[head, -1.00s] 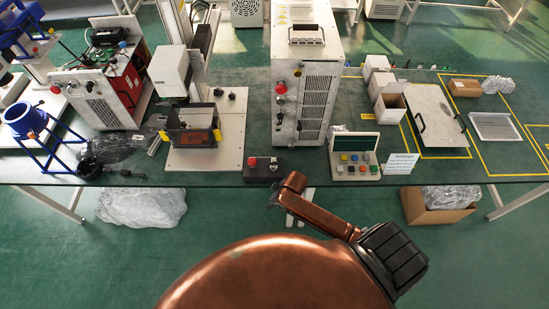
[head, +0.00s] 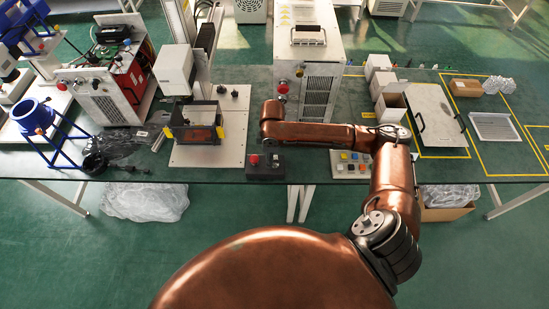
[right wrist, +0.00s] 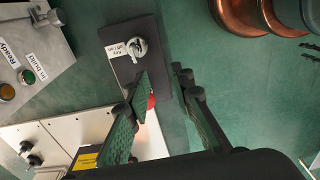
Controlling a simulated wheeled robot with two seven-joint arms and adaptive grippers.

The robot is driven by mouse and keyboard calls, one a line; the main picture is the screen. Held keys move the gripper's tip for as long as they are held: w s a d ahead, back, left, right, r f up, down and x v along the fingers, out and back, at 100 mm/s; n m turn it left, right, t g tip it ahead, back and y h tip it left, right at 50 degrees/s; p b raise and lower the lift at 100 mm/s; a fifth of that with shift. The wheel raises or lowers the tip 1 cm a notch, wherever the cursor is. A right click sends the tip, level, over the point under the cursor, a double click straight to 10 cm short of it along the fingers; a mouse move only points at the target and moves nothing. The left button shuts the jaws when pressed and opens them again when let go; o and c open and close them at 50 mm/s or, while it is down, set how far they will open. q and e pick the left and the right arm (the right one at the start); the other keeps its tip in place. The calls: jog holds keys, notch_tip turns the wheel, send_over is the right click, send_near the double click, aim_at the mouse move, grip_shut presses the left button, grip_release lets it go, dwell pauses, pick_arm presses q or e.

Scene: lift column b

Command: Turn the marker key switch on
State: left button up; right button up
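The key switch (right wrist: 137,48) is a round silver lock on a small dark box in the right wrist view, beside a small white label. The dark box (head: 265,166) stands near the table's front edge in the head view. Its red button (right wrist: 151,101) is partly hidden by a finger. My right gripper (right wrist: 162,84) is open and empty, its fingers over or near the box's red-button end, below the key switch in the picture. Contact cannot be told. In the head view my right arm reaches left above the table; its fingers are not clearly seen. My left gripper is not in view.
A cabinet (head: 309,55) stands behind the box; its front has labelled buttons (right wrist: 30,76). A white base plate (head: 231,130) with a dark fixture is left of the box. A button panel (head: 350,169) is right, partly under my arm. White boxes (head: 379,65) stand further right.

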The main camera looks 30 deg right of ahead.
aim_at(275, 161)
jog(key=shift+h, duration=0.3)
jog(key=d+r, duration=0.1)
jog(key=w+d+r, duration=0.1)
jog(key=d, duration=0.1)
jog(key=shift+w+d+r, duration=0.2)
jog(key=shift+d+r, duration=0.1)
jog(key=shift+r, duration=0.1)
notch_tip(275, 161, down, 8)
jog(key=shift+r+b, duration=0.25)
jog(key=shift+b, duration=0.05)
grip_shut()
